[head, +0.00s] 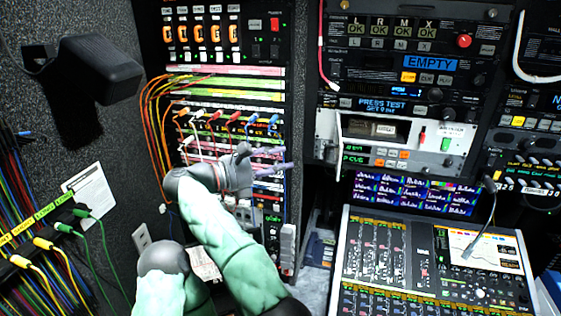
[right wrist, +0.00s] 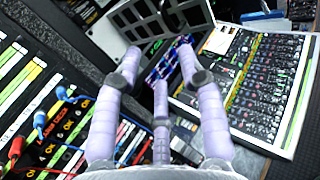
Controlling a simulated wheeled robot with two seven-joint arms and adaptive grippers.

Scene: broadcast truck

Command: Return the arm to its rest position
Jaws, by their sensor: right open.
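My right arm (head: 225,240), with pale green links, reaches up from the bottom of the head view. Its right gripper (head: 268,168) is in front of the rack's patch panel, with its pale purple fingers pointing right. In the right wrist view the same gripper (right wrist: 160,70) has its three fingers spread apart with nothing between them. The gripper is open and empty. I cannot tell its exact distance from the panel. My left gripper is not in view.
A patch panel (head: 225,125) with coloured plugs and orange cables stands behind the gripper. A mixing console (head: 390,260) with a gooseneck microphone (head: 480,215) is at the lower right. A dark padded object (head: 100,68) juts from the left wall. Green and yellow cables (head: 60,240) hang at left.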

